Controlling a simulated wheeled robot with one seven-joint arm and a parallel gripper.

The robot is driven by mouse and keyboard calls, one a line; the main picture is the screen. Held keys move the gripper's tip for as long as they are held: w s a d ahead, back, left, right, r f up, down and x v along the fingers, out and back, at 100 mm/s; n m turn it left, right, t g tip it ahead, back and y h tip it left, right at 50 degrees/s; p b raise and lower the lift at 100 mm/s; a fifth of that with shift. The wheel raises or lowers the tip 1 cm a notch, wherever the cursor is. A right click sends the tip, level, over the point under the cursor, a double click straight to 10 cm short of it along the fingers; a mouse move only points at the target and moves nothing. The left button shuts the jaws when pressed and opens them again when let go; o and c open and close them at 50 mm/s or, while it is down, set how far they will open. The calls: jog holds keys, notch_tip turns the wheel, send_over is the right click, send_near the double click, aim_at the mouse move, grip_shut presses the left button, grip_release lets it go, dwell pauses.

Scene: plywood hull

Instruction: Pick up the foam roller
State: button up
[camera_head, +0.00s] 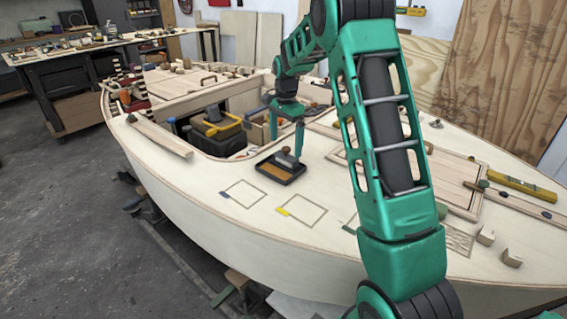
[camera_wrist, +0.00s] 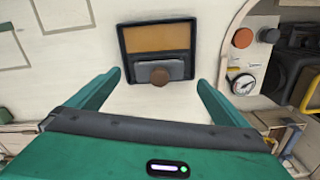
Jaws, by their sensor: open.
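A black tray (camera_head: 267,172) with a tan inside lies on the pale plywood deck; the wrist view shows it too (camera_wrist: 125,45). At its near end in the wrist view is a grey block-like piece (camera_wrist: 178,70) with a round brown knob (camera_wrist: 159,77), seen also in the head view (camera_head: 288,159). This seems to be the foam roller, though its shape is hard to make out. My gripper (camera_head: 285,148) is open above that end of the tray. In the wrist view its fingers (camera_wrist: 159,80) are on either side of the grey piece, with clear gaps.
An open cockpit holding a yellow-and-black tool (camera_head: 217,124) is left of the tray. In the wrist view a round gauge (camera_wrist: 243,83) and an orange knob (camera_wrist: 242,38) lie right of my gripper. Outlined rectangles (camera_head: 243,193) mark bare deck in front.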

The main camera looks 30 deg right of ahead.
aim_at(285, 148)
notch_tip(285, 148, down, 4)
jog(key=shift+f, duration=0.1)
jog(key=shift+c, duration=0.3)
jog(key=c, duration=1.2)
